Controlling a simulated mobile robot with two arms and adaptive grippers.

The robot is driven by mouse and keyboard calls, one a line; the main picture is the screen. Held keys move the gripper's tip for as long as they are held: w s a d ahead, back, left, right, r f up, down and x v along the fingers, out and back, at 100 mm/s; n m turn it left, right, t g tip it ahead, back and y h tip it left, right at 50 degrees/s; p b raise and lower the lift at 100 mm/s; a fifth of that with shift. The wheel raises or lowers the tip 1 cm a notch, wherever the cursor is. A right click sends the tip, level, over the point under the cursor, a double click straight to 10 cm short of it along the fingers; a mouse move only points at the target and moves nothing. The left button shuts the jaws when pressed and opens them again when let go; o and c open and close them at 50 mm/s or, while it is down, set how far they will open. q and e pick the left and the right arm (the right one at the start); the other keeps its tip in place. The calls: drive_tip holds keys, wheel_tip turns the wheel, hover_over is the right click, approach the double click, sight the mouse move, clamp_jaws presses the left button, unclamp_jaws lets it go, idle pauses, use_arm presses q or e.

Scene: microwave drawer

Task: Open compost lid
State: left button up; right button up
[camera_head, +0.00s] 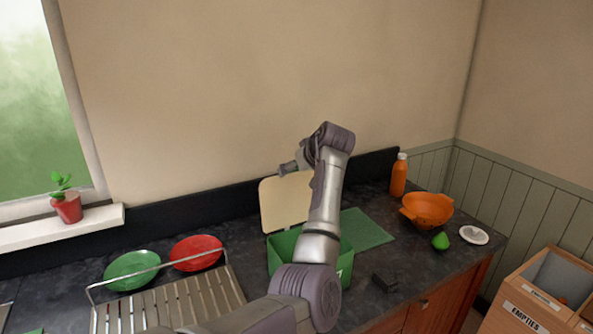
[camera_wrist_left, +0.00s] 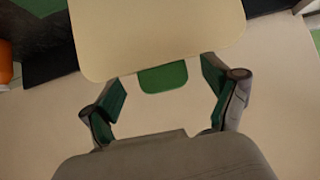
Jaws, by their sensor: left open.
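The compost bin is a green box (camera_head: 281,248) on the counter, partly hidden behind my left arm. Its cream lid (camera_head: 283,205) stands raised, roughly upright, at the back of the box near the wall. In the left wrist view the lid (camera_wrist_left: 158,35) fills the top middle, with a green tab (camera_wrist_left: 163,78) at its edge. My left gripper (camera_head: 290,168) is at the lid's upper edge. In the left wrist view its open fingers (camera_wrist_left: 162,82) are spread to either side of the tab. Contact with the lid cannot be told. My right gripper is not in view.
A green board (camera_head: 366,229) lies right of the bin. Beyond it are an orange bottle (camera_head: 399,175), an orange colander (camera_head: 428,209), a green pear-like item (camera_head: 440,241) and a white dish (camera_head: 473,235). A dish rack (camera_head: 180,306) and two plates stand left.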

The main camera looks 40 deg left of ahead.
use_arm(q)
drive_tip(key=v, duration=1.1)
